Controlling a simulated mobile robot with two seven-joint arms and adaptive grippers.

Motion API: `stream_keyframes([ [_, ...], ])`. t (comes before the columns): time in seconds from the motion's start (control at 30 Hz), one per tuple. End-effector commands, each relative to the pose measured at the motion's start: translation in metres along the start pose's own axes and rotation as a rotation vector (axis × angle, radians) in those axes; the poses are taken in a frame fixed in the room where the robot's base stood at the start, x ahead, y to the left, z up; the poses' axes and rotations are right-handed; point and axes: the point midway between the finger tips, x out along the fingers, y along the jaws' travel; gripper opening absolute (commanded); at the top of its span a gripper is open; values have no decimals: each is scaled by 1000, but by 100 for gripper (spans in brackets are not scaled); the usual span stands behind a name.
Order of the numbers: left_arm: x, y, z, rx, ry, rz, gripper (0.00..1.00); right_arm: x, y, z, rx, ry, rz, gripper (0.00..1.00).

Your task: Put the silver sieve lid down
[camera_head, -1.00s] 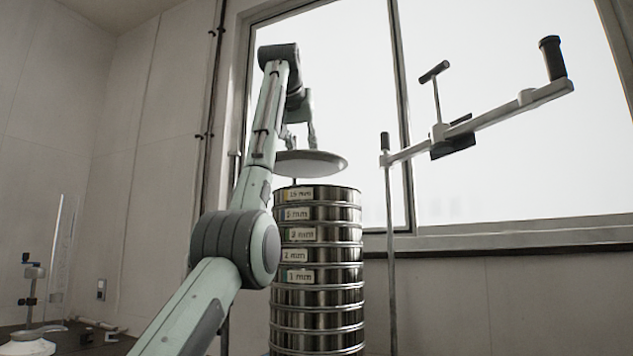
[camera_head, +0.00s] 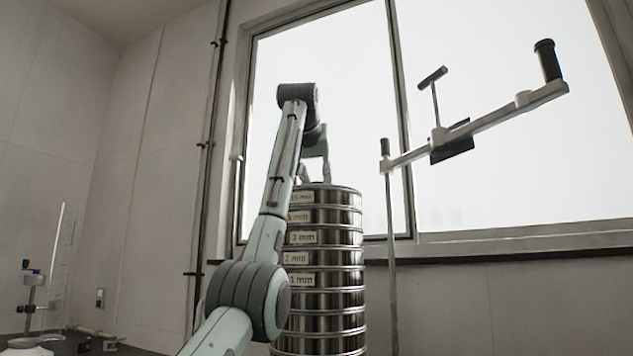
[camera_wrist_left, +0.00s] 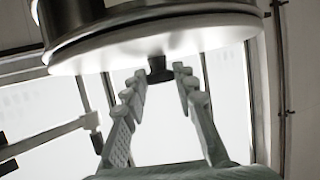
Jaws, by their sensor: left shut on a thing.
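The silver sieve lid (camera_wrist_left: 205,38) shows in the left wrist view, which is upside down, as a broad pale disc against the end of the sieve stack (camera_head: 335,262). Its dark knob (camera_wrist_left: 158,68) sits between the fingertips of my left gripper (camera_head: 314,175). The gripper is shut on the knob from above. In the head view the lid is hardly distinguishable from the stack's top rim, and I see no clear gap there. The stack stands upright, with size labels on its upper rings. My forearm hides part of its left side. My right gripper is not in view.
A clamp bar (camera_head: 470,131) with black handles juts out to the right of the stack, on a thin upright rod (camera_head: 391,260). A window (camera_head: 480,180) is behind. Lab stands and a clear cylinder (camera_head: 62,270) are at the lower left.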

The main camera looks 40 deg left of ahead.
Motion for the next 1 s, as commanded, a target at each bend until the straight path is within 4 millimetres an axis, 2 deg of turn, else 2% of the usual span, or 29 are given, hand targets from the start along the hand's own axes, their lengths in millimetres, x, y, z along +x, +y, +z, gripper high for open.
stream_keyframes([
  [0.03, 0, 0, 1, 0, 1, 0, 0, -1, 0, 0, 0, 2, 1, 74],
  [0.07, 0, 0, 1, 0, 0, 0, 30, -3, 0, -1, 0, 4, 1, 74],
  [0.2, 0, 0, 1, 1, 0, 0, 47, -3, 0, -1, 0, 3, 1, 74],
  [0.6, -3, 0, -2, 0, 1, 0, 48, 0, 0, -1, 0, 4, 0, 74],
  [0.73, -24, 1, -1, 1, 4, 2, 48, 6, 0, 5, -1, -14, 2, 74],
  [0.87, -53, 1, -1, 0, 5, 2, 48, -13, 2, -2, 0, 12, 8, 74],
  [1.0, -83, 1, -1, 0, 4, 2, 48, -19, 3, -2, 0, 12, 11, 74],
])
